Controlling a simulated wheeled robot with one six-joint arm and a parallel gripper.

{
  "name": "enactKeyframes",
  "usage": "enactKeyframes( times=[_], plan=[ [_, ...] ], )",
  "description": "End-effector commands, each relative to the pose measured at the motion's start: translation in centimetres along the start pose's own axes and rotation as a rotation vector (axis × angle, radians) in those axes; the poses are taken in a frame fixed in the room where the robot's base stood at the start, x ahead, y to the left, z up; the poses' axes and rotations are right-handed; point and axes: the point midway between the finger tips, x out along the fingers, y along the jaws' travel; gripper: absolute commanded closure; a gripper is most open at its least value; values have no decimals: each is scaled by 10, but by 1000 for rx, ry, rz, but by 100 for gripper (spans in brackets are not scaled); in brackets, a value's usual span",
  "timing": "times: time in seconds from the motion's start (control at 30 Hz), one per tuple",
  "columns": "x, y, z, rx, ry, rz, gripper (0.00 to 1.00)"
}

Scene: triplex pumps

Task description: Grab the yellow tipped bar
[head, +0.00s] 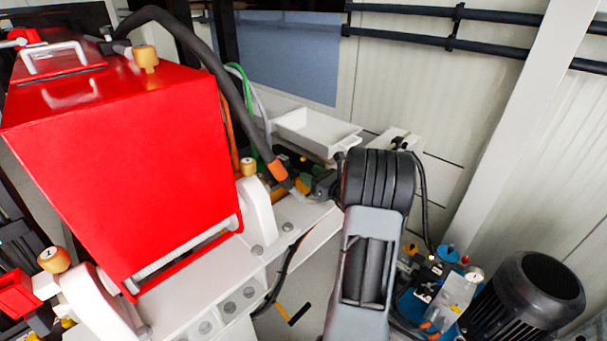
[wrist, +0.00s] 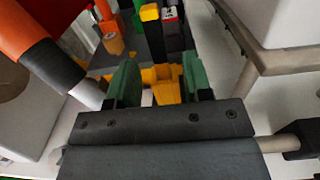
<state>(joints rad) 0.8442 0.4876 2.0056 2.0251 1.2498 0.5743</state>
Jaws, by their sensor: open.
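In the wrist view, a dark upright bar with a yellow tip (wrist: 150,13) stands just beyond my gripper (wrist: 160,84), near the top middle. A similar dark bar with a red and black top (wrist: 170,14) stands close on its right. My gripper is open, its two green-padded fingers apart with nothing held between them. A yellow part (wrist: 163,86) shows beyond and between the fingers; I cannot tell whether it joins the bar. In the head view, my arm hides much of this area.
A thick black hose with an orange collar (wrist: 35,42) runs close on the left of my gripper. A grey metal frame (wrist: 249,80) stands on the right. In the head view, a big red housing (head: 130,150) fills the left, and a white tray (head: 315,132) lies behind.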

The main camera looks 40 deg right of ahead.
Motion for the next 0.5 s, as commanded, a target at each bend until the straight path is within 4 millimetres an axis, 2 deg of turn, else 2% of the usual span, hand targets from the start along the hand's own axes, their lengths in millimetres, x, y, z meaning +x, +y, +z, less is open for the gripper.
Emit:
enactKeyframes(
  times=[0.2,0.5],
  plan=[
    [29,1,3,-1,1,3,54],
    [39,1,1,-1,0,1,54]
  ],
)
